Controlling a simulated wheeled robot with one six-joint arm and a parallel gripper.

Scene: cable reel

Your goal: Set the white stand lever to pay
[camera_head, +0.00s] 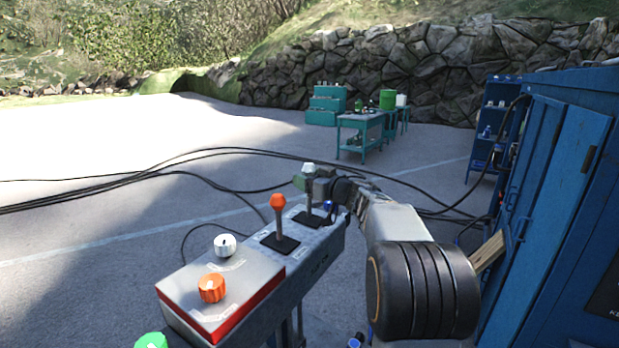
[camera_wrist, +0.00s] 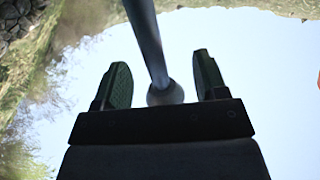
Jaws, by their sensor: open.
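The white stand lever stands on the far part of the grey control stand (camera_head: 318,250). Its white knob (camera_head: 308,168) tops a grey shaft (camera_head: 309,203) rising from a black plate. My gripper (camera_head: 304,183) is at the lever's top, partly covering it in the head view. In the wrist view my gripper (camera_wrist: 164,78) is open, with one dark green finger on each side of the lever's round knob (camera_wrist: 165,95). There are gaps between the knob and both fingers. The lever's lettering is too small to read.
An orange-topped lever (camera_head: 278,203) stands nearer on the same stand. A box with a white dial (camera_head: 225,245) and an orange dial (camera_head: 211,288) is nearer still. Black cables (camera_head: 150,172) lie on the ground behind. A blue cabinet (camera_head: 560,190) stands close on the right.

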